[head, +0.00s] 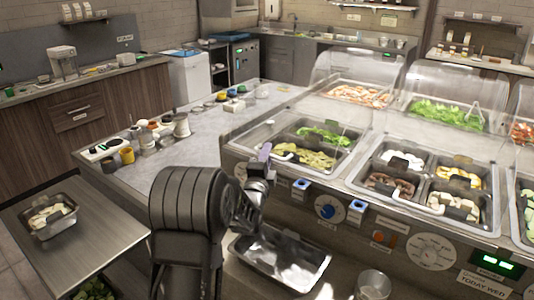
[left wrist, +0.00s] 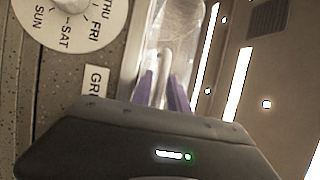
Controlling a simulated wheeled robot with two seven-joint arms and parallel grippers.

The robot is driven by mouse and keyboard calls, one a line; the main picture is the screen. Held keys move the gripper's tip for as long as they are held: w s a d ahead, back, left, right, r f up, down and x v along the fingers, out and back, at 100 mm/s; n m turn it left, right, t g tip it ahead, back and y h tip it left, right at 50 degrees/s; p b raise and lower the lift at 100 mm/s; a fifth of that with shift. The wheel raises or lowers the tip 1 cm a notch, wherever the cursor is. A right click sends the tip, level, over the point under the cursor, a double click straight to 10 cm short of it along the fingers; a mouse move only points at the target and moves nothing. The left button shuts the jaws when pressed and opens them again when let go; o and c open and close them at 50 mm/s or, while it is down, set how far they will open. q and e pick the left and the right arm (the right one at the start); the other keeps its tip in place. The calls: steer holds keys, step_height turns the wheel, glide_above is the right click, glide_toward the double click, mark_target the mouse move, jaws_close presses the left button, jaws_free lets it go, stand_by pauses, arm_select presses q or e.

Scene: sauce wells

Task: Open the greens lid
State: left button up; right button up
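My left gripper (head: 264,155) is at the front left corner of the counter's left well, with its purple fingertips up near the rim. In the left wrist view its purple fingers (left wrist: 164,92) stand apart, with a pale upright bar (left wrist: 164,62), like a handle, between them. I cannot tell whether they press on it. A clear cover (left wrist: 182,28) is behind the bar. A label starting "GR" (left wrist: 97,82) is beside the gripper. The left well holds leafy greens (head: 325,136) and yellow-green slices (head: 305,157). Whether a clear lid covers it is hard to see.
Clear domed covers stand over shredded orange food (head: 358,94) and lettuce (head: 448,113) at the back. An empty metal pan (head: 285,262) is below the counter front. Dials (head: 328,208) line the front panel. Jars (head: 182,126) stand on the left counter.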

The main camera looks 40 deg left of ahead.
arm_select(q)
steer(key=shift+c, duration=0.3)
jaws_close()
stand_by(1.1)
